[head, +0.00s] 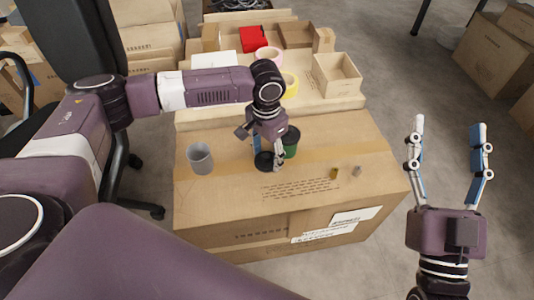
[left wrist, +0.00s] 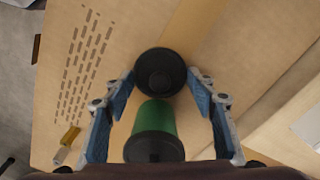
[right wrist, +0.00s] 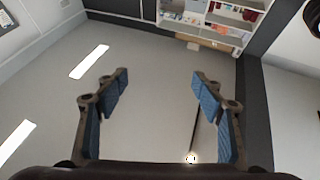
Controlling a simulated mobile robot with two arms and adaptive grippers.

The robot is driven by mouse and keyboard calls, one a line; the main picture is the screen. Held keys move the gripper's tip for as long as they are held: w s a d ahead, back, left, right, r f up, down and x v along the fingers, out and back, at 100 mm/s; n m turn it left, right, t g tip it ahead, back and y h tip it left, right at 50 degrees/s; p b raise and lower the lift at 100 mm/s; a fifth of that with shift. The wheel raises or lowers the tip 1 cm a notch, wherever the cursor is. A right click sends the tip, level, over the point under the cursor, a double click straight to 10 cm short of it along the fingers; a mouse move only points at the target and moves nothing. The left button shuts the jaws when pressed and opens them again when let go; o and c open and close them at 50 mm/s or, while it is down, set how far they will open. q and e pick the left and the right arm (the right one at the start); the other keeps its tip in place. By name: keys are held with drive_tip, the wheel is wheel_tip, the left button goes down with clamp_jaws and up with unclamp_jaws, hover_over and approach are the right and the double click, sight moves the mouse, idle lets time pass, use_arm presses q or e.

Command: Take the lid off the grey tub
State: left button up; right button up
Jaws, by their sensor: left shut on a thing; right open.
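The grey tub (head: 200,160) stands upright on the big carton at its left side, and its top looks open. A round black lid (head: 264,161) is between the fingers of my left gripper (head: 268,156), to the right of the grey tub and apart from it. In the left wrist view the black lid (left wrist: 160,72) shows between the fingertips, which are shut on it. I cannot tell if it touches the carton. A green tub with a dark lid (head: 291,140) stands just behind, partly hidden by the gripper. My right gripper (head: 450,127) is open and empty, right of the carton.
The carton top (head: 225,185) is clear at the front left. A small yellow-brown piece (head: 334,173) and a small grey piece (head: 357,171) lie at its right. Behind are an open box (head: 337,80), tape rolls and a red box (head: 254,38). An office chair (head: 75,40) stands left.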

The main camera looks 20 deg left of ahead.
use_arm(q)
drive_tip(key=o, duration=1.3)
drive_tip(key=shift+f, duration=0.1)
drive_tip(key=shift+c, duration=0.2)
use_arm(e)
drive_tip(key=shift+w+f, duration=0.15)
drive_tip(key=shift+f, duration=0.15)
